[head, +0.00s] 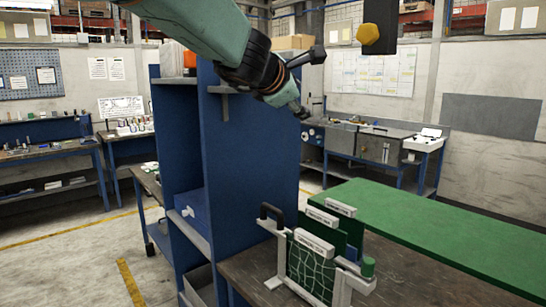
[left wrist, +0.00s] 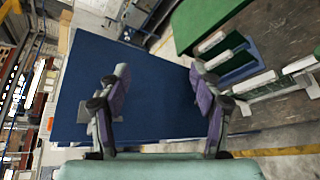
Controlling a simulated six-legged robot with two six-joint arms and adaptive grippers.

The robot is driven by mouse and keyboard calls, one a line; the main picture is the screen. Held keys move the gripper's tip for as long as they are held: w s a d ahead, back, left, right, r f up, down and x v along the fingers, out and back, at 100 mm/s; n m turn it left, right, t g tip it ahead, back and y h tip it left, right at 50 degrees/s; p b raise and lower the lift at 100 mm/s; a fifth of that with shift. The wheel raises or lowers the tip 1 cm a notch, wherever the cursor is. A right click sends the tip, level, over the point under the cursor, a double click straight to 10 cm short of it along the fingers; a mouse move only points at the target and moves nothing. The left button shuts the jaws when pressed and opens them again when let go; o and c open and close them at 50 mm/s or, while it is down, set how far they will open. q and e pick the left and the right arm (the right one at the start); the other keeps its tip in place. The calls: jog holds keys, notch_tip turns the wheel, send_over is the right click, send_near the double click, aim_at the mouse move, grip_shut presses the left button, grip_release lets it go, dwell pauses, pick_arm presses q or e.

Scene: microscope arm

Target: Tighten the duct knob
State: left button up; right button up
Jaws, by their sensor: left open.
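The likely duct knob is a yellow hexagonal knob (head: 368,34) on a dark upright piece (head: 383,25) at the top right of centre in the head view. The picture's top edge cuts this piece off. My left gripper (head: 308,84) is to the left of the knob and a little lower, apart from it. Its two fingers are spread with nothing between them. The left wrist view also shows this gripper (left wrist: 160,75) open and empty in front of a blue panel. The knob does not show in the left wrist view. My right gripper is in neither view.
A tall blue cabinet (head: 245,165) stands behind and below my left gripper. A rack with green boards (head: 312,262) stands on the workbench (head: 400,280), next to a green top (head: 440,220). Further benches line the walls. The air around the knob looks clear.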

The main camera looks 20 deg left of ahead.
pick_arm(q)
jog(key=shift+s+a+f+m+g+y+b, duration=0.4)
jog(key=shift+a+f+m+y, duration=1.35)
jog(key=shift+f, duration=1.9)
jog(key=shift+s+a+f+m+g+y+b, duration=0.5)
jog(key=shift+a+f+m, duration=0.85)
jog(key=shift+a+f, duration=1.65)
jog(key=s+a+f+m+g+b, duration=0.15)
jog(key=s+f+m, duration=0.3)
jog(key=f, duration=0.75)
jog(key=s+d+f+m+g+b, duration=0.1)
jog(key=s+f+m+b, duration=0.3)
jog(key=f, duration=0.9)
jog(key=s+a+f+m+g+b, duration=0.1)
jog(key=s+f+m+b, duration=0.3)
jog(key=f, duration=0.8)
jog(key=s+d+f+m+g+h+b, duration=0.1)
jog(key=s+f+g+b, duration=0.3)
jog(key=s+f, duration=1.1)
jog(key=s+d+f+m+g+h+b, duration=0.1)
jog(key=s+f+g+b, duration=0.3)
jog(key=s+f, duration=1.2)
jog(key=s+d+m+b, duration=0.1)
jog(key=s, duration=0.4)
jog(key=shift+g, duration=0.35)
